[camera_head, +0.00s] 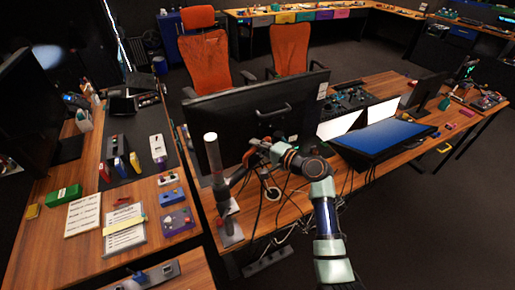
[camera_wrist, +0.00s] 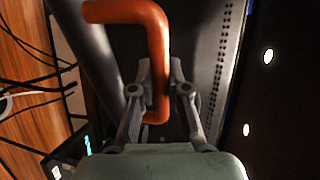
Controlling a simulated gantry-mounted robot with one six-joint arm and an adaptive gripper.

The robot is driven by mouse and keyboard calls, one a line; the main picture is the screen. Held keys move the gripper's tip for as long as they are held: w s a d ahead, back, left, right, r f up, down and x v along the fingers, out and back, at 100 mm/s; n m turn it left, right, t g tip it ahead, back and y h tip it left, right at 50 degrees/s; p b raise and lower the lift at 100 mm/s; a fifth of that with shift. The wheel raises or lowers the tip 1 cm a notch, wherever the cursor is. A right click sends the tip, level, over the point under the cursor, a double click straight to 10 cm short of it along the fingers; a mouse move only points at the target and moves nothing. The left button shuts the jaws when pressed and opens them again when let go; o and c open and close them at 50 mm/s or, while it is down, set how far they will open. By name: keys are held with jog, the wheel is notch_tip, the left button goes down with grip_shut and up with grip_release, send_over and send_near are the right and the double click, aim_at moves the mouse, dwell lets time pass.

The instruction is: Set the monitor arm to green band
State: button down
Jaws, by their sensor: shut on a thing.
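The large black monitor (camera_head: 262,105) stands with its back toward me, beside a grey monitor-arm post (camera_head: 215,160) with a pale top. In the wrist view, an orange bent handle (camera_wrist: 154,40) lies in front of a dark grey tube (camera_wrist: 88,45). My gripper (camera_wrist: 161,85) is shut on the lower part of this handle, one finger on each side. In the head view, my gripper (camera_head: 254,148) is behind the monitor, just right of the post. The handle is mostly hidden there. I cannot make out a green band in either view.
Loose black cables (camera_wrist: 35,75) hang left of the gripper. A tilted blue screen (camera_head: 388,137) and two lit white panels are right of my arm. The left desk holds a green box (camera_head: 64,194) and paper sheets (camera_head: 83,215). Dark floor lies at lower right.

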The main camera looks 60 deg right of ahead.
notch_tip(320, 180, up, 2)
jog(key=shift+r+p, duration=0.1)
jog(key=shift+p, duration=0.2)
jog(key=shift+f, duration=0.2)
jog(key=c, duration=1.1)
grip_release()
jog(key=shift+c, duration=0.2)
jog(key=shift+s, duration=0.1)
jog(key=v, duration=1.2)
